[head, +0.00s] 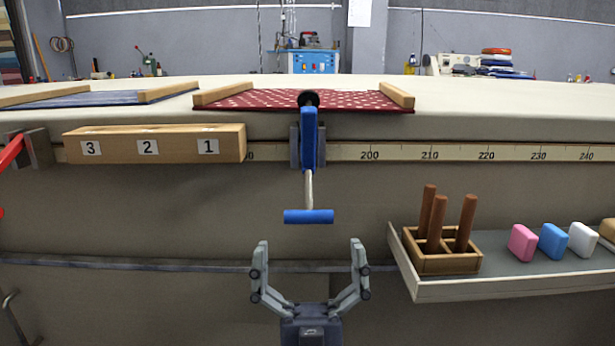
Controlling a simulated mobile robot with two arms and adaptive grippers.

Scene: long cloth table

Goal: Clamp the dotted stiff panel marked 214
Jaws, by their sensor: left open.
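A red panel with white dots (270,101) lies on the table top at its front edge, with a wooden bar along each side. A blue clamp (308,140) sits at the edge, its dark round top over the panel's front part. Its pale rod hangs down to a blue crossbar handle (309,217). I cannot tell whether the clamp presses on the panel. No 214 mark is readable on it. My left gripper (309,258) is open and empty, pointing up below the handle, with a gap in the picture between fingertips and handle. My right gripper is out of view.
A ruler strip (460,153) runs along the table's front. A wooden block numbered 3, 2, 1 (178,146) and a red clamp (12,152) are at left. A shelf (500,288) with rods and coloured blocks juts out at right. A blue panel (85,99) lies far left.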

